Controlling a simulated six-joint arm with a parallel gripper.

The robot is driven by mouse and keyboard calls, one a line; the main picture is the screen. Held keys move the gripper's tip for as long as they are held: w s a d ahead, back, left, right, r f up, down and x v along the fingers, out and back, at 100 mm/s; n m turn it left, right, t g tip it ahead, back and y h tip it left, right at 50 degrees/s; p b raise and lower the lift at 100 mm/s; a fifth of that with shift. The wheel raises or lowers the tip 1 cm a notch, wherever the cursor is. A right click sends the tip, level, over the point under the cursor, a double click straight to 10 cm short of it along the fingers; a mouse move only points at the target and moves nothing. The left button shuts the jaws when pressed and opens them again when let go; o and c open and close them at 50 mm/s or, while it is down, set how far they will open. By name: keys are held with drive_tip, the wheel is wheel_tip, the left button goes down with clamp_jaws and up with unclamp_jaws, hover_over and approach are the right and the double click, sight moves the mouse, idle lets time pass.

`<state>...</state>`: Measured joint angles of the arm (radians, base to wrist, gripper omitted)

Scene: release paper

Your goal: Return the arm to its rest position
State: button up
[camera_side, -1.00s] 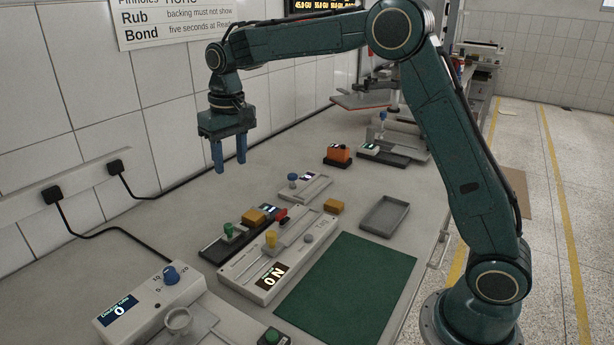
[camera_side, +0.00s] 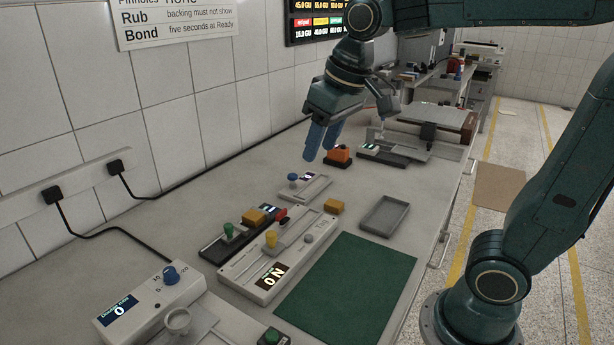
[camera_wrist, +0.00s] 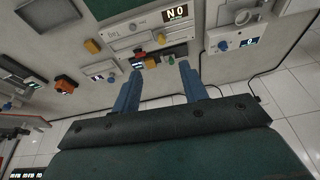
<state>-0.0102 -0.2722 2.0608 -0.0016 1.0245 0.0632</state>
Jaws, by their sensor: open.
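My gripper (camera_side: 322,143) hangs above the back of the bench in the side view, its two blue fingers tilted down and to the left. It is open, and nothing shows between the fingers.
A green mat (camera_side: 347,290) lies at the front, beside a grey device with a "NO" display (camera_side: 272,276). An empty grey tray (camera_side: 386,215) is right of it. A white dial box (camera_side: 150,300) stands front left. The bench's back left is clear.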

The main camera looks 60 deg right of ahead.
drive_tip(key=s+f+t, duration=0.1)
drive_tip(key=s+f, duration=0.3)
drive_tip(key=s, duration=0.8)
drive_tip(key=shift+s+d+f+n+t, duration=0.15)
drive_tip(key=shift+s+f+n+t, duration=0.15)
drive_tip(key=shift+s+f+t, duration=0.1)
